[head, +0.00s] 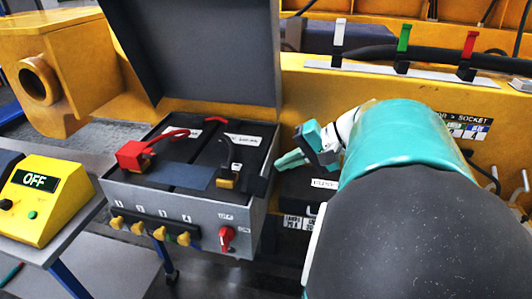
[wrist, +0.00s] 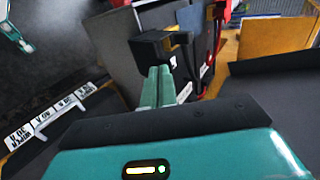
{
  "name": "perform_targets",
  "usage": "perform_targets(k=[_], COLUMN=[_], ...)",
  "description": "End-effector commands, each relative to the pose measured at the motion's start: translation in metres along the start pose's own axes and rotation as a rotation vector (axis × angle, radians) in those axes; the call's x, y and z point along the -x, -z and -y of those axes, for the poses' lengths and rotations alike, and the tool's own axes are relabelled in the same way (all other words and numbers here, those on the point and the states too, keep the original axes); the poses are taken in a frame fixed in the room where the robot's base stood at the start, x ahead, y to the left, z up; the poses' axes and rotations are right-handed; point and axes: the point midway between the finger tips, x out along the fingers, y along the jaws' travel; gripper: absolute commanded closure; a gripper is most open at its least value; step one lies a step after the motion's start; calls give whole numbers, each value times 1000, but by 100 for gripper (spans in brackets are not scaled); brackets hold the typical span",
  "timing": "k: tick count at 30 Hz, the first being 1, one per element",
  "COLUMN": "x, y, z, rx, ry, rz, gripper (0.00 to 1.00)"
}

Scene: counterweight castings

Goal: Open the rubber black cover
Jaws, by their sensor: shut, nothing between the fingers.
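A large dark lid (head: 200,50) stands raised at the back of a grey control box (head: 180,215). A black box with a white label (head: 303,190) sits right of the control box, partly hidden by my arm. I cannot tell for certain which of these is the rubber black cover. My gripper (head: 283,161) is shut and empty, just right of the control box's right edge. In the wrist view my fingers (wrist: 157,85) lie together, and a black block (wrist: 152,48) with a yellow part stands just beyond their tips. I cannot tell whether they touch it.
Inside the control box are a red part (head: 132,155) with a cable and a yellow one (head: 228,179). Yellow knobs and a red switch (head: 226,236) line its front. A yellow OFF unit (head: 45,200) stands left. Coloured clips (head: 404,40) hang on a rail behind.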

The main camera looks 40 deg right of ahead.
Motion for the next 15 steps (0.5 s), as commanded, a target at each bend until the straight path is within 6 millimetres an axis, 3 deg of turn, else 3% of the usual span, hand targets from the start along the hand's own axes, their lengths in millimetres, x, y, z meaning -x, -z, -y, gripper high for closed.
perform_targets(k=[15], x=[-8], y=[0], z=[44], rx=[3], ry=[-230], rz=[0], gripper=[100])
